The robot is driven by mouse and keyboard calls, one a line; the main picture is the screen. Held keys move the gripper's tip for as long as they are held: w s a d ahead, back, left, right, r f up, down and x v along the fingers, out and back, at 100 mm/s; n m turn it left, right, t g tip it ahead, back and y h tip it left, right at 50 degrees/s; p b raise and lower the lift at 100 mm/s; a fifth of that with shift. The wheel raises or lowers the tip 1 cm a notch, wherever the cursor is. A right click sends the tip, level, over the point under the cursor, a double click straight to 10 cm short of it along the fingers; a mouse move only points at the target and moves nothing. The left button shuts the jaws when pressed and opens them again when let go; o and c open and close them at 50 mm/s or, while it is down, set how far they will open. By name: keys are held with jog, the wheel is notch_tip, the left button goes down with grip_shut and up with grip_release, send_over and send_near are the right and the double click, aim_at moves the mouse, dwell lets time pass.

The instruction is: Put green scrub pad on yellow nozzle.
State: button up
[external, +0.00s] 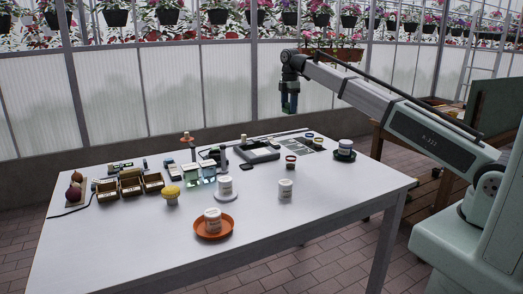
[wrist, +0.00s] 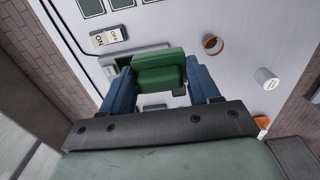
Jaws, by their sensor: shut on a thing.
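My gripper (wrist: 160,82) is shut on the green scrub pad (wrist: 159,66), a thick green block between its two blue fingers in the wrist view. In the external view my gripper (external: 289,107) hangs well above the far right part of the table, clear of the things on it. A small yellow-topped item (external: 172,193) stands on the left-middle of the table; it may be the yellow nozzle, but its shape is too small to tell. It is far from my gripper, lower and to the left.
The white table (external: 300,224) holds an orange dish (external: 214,232) with a white jar, more jars (external: 285,189), small boxes (external: 131,185) at the left and a dark device (external: 260,152) at the back. The front right of the table is clear.

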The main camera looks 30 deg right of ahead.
jog(key=a+r, duration=0.1)
jog(key=a, duration=1.5)
send_over(170, 187)
jog(key=shift+s+f, duration=0.15)
jog(key=shift+f, duration=3.6)
jog(key=shift+s+f, duration=0.1)
jog(key=shift+f, duration=3.65)
jog(key=shift+f, duration=0.1)
jog(key=o, duration=1)
